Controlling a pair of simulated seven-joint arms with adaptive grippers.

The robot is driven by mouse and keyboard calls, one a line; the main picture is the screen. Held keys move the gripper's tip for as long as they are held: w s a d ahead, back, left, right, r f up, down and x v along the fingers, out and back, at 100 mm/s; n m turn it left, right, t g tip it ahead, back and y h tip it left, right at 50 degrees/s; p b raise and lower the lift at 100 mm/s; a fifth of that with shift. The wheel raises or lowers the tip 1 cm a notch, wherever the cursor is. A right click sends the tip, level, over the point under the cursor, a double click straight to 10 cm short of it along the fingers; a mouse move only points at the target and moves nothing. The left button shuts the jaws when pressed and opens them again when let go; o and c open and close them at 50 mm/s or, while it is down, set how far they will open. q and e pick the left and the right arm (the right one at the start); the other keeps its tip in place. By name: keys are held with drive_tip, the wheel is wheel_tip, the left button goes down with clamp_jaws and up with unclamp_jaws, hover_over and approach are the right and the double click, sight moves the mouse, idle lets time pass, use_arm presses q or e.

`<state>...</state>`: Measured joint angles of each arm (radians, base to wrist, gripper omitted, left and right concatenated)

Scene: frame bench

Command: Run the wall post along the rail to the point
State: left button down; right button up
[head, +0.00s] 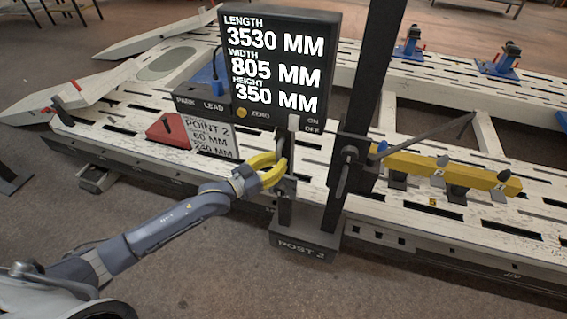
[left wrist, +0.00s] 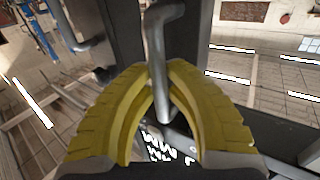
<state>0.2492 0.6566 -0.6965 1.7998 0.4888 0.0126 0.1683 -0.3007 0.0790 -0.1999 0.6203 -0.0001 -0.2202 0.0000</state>
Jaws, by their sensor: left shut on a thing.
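The wall post (head: 380,65) is a tall dark column standing upright at the front side of the bench, with its base marked POST 2 (head: 303,246). It carries a lit screen (head: 276,68) reading length 3530, width 805 and height 350 mm. My left gripper (head: 283,167) has its yellow fingers closed around a grey handle (left wrist: 157,45) on the post. A sign (head: 208,137) on the bench reads POINT 2, 60 MM, 240 MM, left of the post. The rail along the bench front is partly hidden by the post and arm. My right gripper is out of view.
The slotted white bench (head: 120,135) bears a red block (head: 168,131) near the sign. A yellow bar (head: 440,168) on supports lies right of the post, and a thin pointer rod (head: 435,138) reaches over it. Blue clamps (head: 410,45) stand farther back. Floor in front is clear.

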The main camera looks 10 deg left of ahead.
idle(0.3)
use_arm(q)
drive_tip(key=c, duration=1.4)
unclamp_jaws()
drive_tip(key=shift+o, duration=0.2)
drive_tip(key=v, duration=1.2)
